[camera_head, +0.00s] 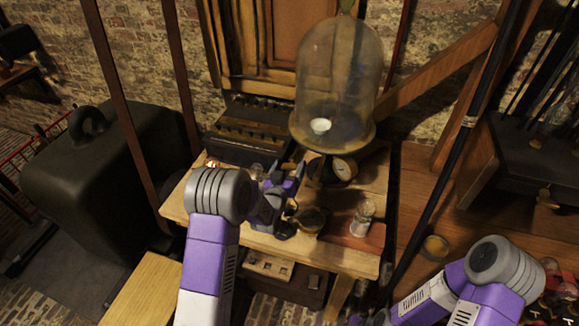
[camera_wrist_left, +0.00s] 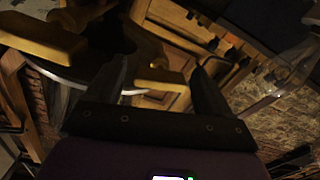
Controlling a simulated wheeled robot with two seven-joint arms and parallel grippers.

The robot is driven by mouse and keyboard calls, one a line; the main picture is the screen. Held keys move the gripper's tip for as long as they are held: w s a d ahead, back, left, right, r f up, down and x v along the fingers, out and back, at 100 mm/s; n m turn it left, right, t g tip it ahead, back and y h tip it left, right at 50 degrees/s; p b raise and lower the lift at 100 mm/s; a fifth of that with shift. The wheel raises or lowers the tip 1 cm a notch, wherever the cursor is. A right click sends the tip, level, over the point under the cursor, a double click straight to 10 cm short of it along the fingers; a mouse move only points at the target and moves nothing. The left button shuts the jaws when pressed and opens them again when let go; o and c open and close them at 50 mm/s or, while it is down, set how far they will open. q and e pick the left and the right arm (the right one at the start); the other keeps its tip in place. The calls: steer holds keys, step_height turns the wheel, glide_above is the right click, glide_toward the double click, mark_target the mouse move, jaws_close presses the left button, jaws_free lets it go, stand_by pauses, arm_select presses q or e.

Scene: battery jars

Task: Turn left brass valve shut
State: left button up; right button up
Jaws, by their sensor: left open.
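My left gripper (camera_head: 288,172) is open over the wooden table, below the glass bell jar. In the left wrist view its two dark fingers (camera_wrist_left: 160,72) stand apart. A yellow brass-coloured bar (camera_wrist_left: 160,81) shows between the fingertips; I cannot tell whether they touch it. A larger brass-coloured piece (camera_wrist_left: 40,36) fills the upper left of that view. Either could belong to a valve, but I cannot tell which is the left brass valve. In the head view small brass fittings (camera_head: 291,209) show beside the gripper, partly hidden by it. My right forearm shows at lower right; its gripper is out of frame.
The glass bell jar (camera_head: 338,85) stands behind the gripper, with a round dial (camera_head: 344,169) below it. A small glass jar (camera_head: 362,218) stands on the table (camera_head: 345,258) to the right. A dark box with wooden slats (camera_head: 248,128) is at the back left.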

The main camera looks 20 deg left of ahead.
arm_select(q)
steer(key=shift+w, duration=0.3)
steer(key=c, duration=1)
steer(key=shift+f+m+b, duration=0.2)
steer(key=shift+m+b, duration=0.6)
steer(key=shift+b, duration=0.3)
steer(key=shift+c, duration=0.2)
steer(key=shift+r+m+b, duration=0.1)
steer(key=shift+m+b, duration=0.5)
steer(key=shift+m, duration=0.2)
steer(key=o, duration=1)
steer(key=shift+o, duration=0.2)
